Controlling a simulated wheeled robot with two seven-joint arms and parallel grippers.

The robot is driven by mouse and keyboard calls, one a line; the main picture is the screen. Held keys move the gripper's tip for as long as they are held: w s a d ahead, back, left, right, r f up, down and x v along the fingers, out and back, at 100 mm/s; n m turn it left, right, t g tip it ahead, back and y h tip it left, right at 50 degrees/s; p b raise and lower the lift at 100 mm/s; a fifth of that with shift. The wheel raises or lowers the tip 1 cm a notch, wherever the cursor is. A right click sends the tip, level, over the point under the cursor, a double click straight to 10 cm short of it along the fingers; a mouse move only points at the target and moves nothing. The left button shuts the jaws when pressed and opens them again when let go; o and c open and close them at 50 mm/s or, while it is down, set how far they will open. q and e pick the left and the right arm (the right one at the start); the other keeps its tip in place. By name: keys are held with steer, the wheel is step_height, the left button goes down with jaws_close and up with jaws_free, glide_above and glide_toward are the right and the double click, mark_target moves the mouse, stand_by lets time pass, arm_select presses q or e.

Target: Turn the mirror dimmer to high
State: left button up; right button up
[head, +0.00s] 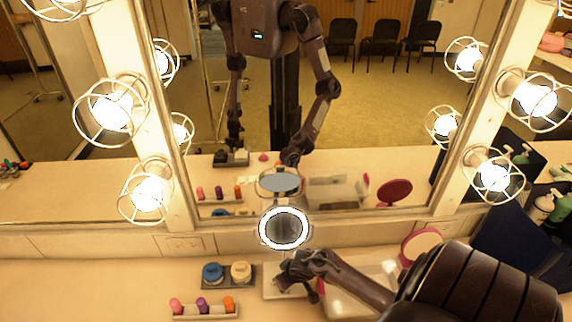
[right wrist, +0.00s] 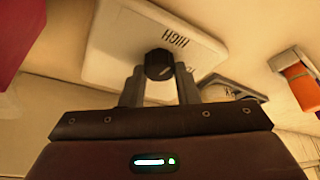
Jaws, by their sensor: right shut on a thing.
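The dimmer is a white base plate (right wrist: 112,38) with a black round knob (right wrist: 158,64) and the printed word HIGH beside it. In the right wrist view my right gripper (right wrist: 160,82) has its two grey fingers on either side of the knob, shut on it. The knob's pointer is too unclear to read. In the head view the white base (head: 271,292) stands on the counter under a lit round mirror (head: 284,229), and my right gripper (head: 289,284) reaches it from the right, covering the knob. My left gripper is not directly in view.
A rack of colored bottles (head: 204,311) and a dark tray with blue and cream round items (head: 228,285) lie left of the base. A clear bin (head: 368,274) and a pink-rimmed hand mirror (head: 422,243) are on the right. The large wall mirror (head: 400,110) stands behind.

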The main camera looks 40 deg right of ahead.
steer(key=shift+n+y, duration=0.4)
steer(key=shift+n, duration=0.5)
steer(key=o, duration=1)
steer(key=v, duration=0.7)
steer(key=shift+s+d+r, duration=0.1)
steer(key=shift+s+r, duration=0.05)
steer(key=shift+r, duration=0.25)
